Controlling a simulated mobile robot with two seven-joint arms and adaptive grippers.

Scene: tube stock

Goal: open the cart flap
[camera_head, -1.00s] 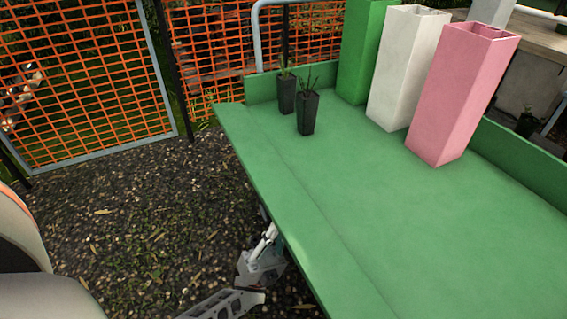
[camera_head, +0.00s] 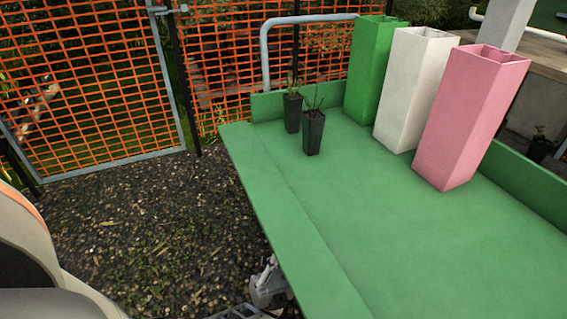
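The cart is green, with a flat bed (camera_head: 440,250) and low walls at the back and right. The flap (camera_head: 281,222) is the long green strip on the cart's left edge. It lies about level with the bed, with a seam line between them. One of my grippers (camera_head: 268,286) shows at the bottom, beside and below the flap's outer edge. It is partly hidden by the flap and cut off by the frame. I cannot tell from this view which arm it belongs to, whether its fingers are open, or whether it touches the flap.
On the bed stand a green tube (camera_head: 372,70), a white tube (camera_head: 413,95), a pink tube (camera_head: 465,120) and two black plant pots (camera_head: 314,132). An orange mesh fence (camera_head: 85,90) stands behind. Gravel ground (camera_head: 150,225) left of the cart is clear.

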